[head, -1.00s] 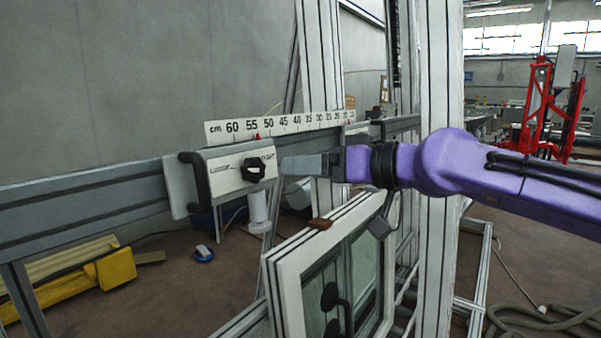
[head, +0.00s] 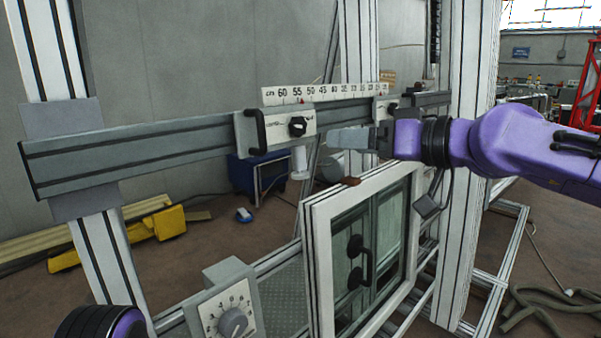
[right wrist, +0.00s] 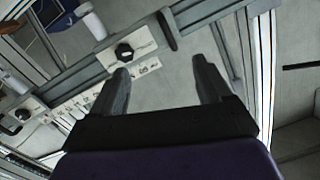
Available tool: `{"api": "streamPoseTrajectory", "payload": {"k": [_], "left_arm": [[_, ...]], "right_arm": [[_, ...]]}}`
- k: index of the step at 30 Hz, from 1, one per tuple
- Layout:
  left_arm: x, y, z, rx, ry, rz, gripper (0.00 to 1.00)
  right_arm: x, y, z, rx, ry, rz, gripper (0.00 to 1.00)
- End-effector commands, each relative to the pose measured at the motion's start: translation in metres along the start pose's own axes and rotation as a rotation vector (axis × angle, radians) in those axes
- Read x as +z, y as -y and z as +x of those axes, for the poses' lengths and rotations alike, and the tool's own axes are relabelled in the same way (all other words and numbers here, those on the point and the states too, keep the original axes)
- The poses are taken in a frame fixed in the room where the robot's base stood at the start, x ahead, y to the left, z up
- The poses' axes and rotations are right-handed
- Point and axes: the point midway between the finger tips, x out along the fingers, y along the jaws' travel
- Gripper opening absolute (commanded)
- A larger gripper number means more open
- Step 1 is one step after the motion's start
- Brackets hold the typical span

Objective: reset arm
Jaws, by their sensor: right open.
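My right gripper (head: 345,139) comes in from the right in the head view, on my purple arm. Its fingers are open and empty, and it points left at the slider block with the black knob (head: 297,127). A small gap shows between the fingertips and the knob. In the right wrist view the two fingers (right wrist: 160,75) stand wide apart with nothing between them, and the knob (right wrist: 124,52) lies beyond the left fingertip. A black and purple part of my left arm shows at the lower left edge of the head view; its gripper is out of sight.
A grey rail (head: 150,150) with a centimetre scale (head: 330,92) runs across a metal frame. A white window frame (head: 322,260) stands below my right gripper. A dial box (head: 225,290) is at the lower left. An upright post (head: 470,190) stands behind my right arm.

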Motion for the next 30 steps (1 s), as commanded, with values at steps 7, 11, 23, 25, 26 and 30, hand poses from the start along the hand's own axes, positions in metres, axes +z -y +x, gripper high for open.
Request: {"api": "streamPoseTrajectory", "payload": {"k": [7, 11, 23, 25, 26, 30], "left_arm": [[0.0, 0.0, 0.0, 0.0, 0.0, 0.0, 0.73], [0.0, 0.0, 0.0, 0.0, -0.001, 0.0, 0.73], [0.0, 0.0, 0.0, 0.0, 0.0, 0.0, 0.73], [0.0, 0.0, 0.0, 0.0, 0.0, 0.0, 0.73], [0.0, 0.0, 0.0, 0.0, 0.0, 0.0, 0.73], [0.0, 0.0, 0.0, 0.0, 0.0, 0.0, 0.73]], "right_arm": [[-0.02, 0.001, 0.009, 0.005, -0.129, 0.126, 0.78], [-0.017, -0.006, 0.015, 0.028, -0.192, 0.215, 0.78], [0.132, -0.094, 0.063, 0.298, -0.223, 0.592, 0.78], [0.185, -0.116, 0.066, 0.386, -0.202, 0.661, 0.78], [0.211, -0.125, 0.065, 0.43, -0.188, 0.69, 0.78], [0.334, -0.159, 0.045, 0.645, -0.117, 0.791, 0.78]]}}
